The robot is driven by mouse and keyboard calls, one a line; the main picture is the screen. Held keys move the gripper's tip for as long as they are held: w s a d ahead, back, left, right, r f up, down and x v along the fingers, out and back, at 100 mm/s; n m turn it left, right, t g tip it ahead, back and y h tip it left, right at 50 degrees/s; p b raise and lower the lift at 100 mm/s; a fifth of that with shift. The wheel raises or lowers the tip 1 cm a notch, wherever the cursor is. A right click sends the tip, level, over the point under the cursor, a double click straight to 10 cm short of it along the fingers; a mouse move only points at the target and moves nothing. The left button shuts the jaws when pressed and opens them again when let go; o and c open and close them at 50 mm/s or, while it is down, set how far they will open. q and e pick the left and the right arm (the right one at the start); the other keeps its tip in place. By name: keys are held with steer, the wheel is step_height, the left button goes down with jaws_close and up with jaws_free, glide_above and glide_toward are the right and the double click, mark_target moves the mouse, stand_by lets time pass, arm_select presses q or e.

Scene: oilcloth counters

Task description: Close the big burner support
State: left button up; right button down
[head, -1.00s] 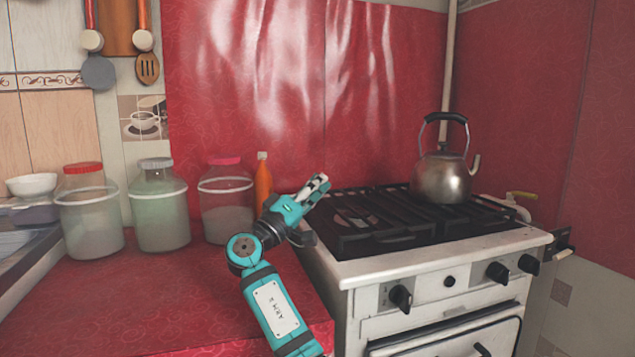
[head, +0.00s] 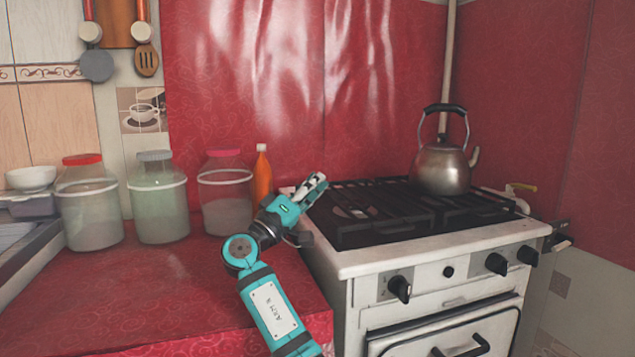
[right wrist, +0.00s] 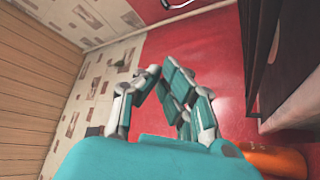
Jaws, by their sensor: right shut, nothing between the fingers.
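The stove (head: 440,255) stands at the right with black burner supports (head: 385,232) on its top. They look roughly flat in the head view; which one is the big one is not clear. My right gripper (head: 317,183) is at the stove's back left corner, fingers pointing up and right, shut and empty. It looks apart from the supports, though the gap is hard to judge. In the right wrist view its fingers (right wrist: 161,72) come together in front of the red wall covering. My left gripper is out of view.
A metal kettle (head: 442,168) stands on the stove's back right. An orange bottle (head: 262,176) is close behind my right gripper. Several jars, one with a red lid (head: 90,212), line the back of the red counter (head: 190,290). The counter's front is clear.

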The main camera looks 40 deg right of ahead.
steer(key=v, duration=1.1)
steer(key=shift+f, duration=0.15)
